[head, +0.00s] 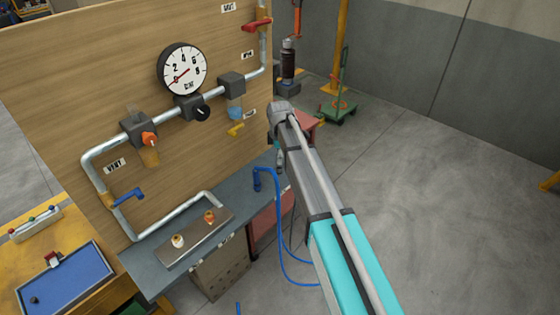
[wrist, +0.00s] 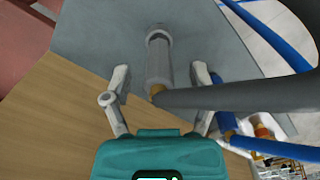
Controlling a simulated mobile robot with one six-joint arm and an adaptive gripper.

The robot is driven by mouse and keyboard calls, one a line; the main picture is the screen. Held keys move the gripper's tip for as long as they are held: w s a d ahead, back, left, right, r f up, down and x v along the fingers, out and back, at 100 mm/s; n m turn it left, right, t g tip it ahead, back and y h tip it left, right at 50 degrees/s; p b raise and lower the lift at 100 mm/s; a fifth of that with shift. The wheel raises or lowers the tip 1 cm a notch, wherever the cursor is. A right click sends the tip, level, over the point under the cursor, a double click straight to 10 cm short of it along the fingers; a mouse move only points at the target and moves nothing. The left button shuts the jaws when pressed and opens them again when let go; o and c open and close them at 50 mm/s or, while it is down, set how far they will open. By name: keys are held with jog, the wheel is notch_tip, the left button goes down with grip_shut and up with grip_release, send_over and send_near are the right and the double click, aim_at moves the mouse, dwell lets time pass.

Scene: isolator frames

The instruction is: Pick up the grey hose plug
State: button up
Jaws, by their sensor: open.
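The grey hose plug (wrist: 158,60) shows in the wrist view as a light grey cylinder with a round collar at its far end and a brass tip at its near end. It is at the grey bench top. A thick dark grey hose (wrist: 240,95) runs from the brass end to the right. My gripper (wrist: 160,72) is open, with one finger on each side of the plug and a visible gap at both sides. In the head view my gripper (head: 279,158) is small below the arm's end, and I cannot make out the grey plug there.
A blue hose plug (head: 260,180) with blue hoses stands on the grey bench (head: 172,280), near my gripper. The wooden panel (head: 120,65) with pipes, gauge (head: 183,69) and valves rises behind. Blue hose (wrist: 275,35) also shows in the wrist view. Floor at the right is free.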

grip_shut()
dwell(0.4)
jog(key=shift+r, duration=0.2)
notch_tip(320, 180, up, 2)
jog(key=shift+r+p, duration=0.1)
jog(key=shift+p, duration=1.15)
jog(key=s+a+r+p, duration=0.1)
jog(key=s+r+p, duration=0.9)
jog(key=s, duration=0.4)
jog(key=shift+a+r, duration=0.15)
jog(key=shift+r, duration=0.05)
jog(key=shift+r+p, duration=0.15)
jog(key=shift+p, duration=0.25)
